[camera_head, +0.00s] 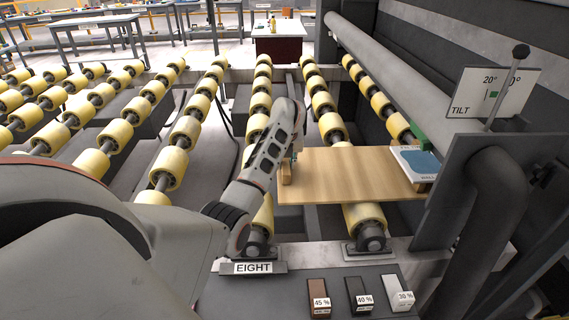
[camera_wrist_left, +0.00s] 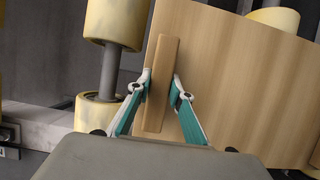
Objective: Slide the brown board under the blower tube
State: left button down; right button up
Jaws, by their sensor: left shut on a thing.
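The brown board (camera_head: 350,178) is a flat light-wood sheet lying across the yellow rollers, right of the middle in the head view. A raised wooden strip (camera_wrist_left: 168,70) stands along its left side. My left gripper (camera_head: 291,158) is at that left side, and in the left wrist view its teal fingers (camera_wrist_left: 161,82) sit on either side of the strip, shut on it. My right gripper is not in view.
A blue-and-white pad (camera_head: 417,163) lies at the board's right end, beside a green block (camera_head: 412,136). A tilt sign (camera_head: 493,92) and lever (camera_head: 506,85) stand at the right. Labelled blocks (camera_head: 358,297) sit in front. Roller rows (camera_head: 172,165) fill the left.

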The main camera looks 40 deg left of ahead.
pick_arm(q)
jog(key=shift+d, duration=0.2)
jog(key=shift+w+d+b, duration=0.3)
jog(key=shift+w+d, duration=0.4)
jog(key=shift+d, duration=0.2)
jog(key=c, duration=1.7)
grip_release()
jog(key=shift+a+r, duration=0.1)
jog(key=v, duration=1.1)
jog(key=shift+s+r, duration=0.15)
jog(key=shift+r, duration=0.2)
